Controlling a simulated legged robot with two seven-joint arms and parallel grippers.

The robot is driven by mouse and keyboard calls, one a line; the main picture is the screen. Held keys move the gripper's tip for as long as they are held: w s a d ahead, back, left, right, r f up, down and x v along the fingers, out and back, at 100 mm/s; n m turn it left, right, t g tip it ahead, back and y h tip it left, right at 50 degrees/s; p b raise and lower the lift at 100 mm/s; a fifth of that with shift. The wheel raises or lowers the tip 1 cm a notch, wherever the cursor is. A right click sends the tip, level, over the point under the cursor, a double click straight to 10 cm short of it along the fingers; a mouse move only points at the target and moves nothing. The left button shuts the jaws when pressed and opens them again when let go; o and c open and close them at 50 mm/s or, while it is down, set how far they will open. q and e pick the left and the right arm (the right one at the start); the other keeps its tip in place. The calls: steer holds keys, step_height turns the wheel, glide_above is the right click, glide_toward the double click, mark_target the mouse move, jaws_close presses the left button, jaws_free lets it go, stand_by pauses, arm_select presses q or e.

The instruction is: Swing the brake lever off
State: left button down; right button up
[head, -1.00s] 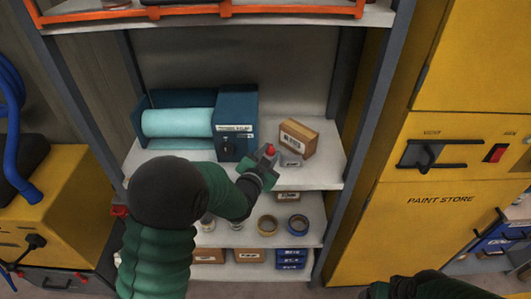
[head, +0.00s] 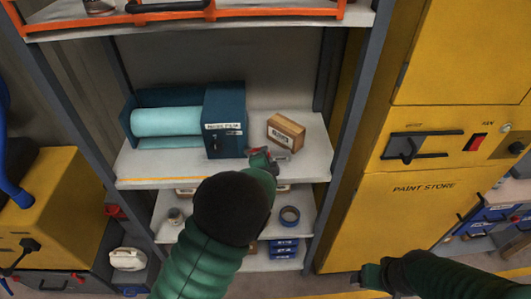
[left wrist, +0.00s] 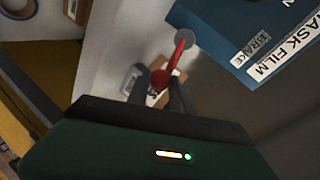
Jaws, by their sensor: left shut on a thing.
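The mask film dispenser is a blue housing (head: 225,118) with a pale teal roll (head: 165,122), standing on the middle shelf. Its brake lever (head: 258,151) is red and sits at the housing's right side. In the left wrist view the lever (left wrist: 173,59) runs from a grey round pivot down to a red knob, beside a BRAKE label (left wrist: 250,51). My left gripper (head: 264,157) is shut on the lever's knob end; the left wrist view shows its dark fingers (left wrist: 164,88) on either side of the knob. My right gripper (head: 371,275) is low at the right, its fingers unclear.
A brown box (head: 286,132) stands on the shelf (head: 150,172) just right and behind my left gripper. Tape rolls (head: 289,215) and blue boxes (head: 284,247) are on lower shelves. A shelf upright (head: 345,130) and the yellow paint store (head: 425,215) bound the right side.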

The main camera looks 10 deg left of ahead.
arm_select(q)
steer(key=shift+s+d+f, duration=0.1)
steer(key=shift+f, duration=0.15)
arm_select(e)
steer(key=shift+r, duration=0.1)
arm_select(q)
steer(key=c, duration=1.5)
jaws_free()
steer(key=o, duration=0.3)
steer(key=shift+o, duration=0.2)
steer(key=shift+r, duration=0.15)
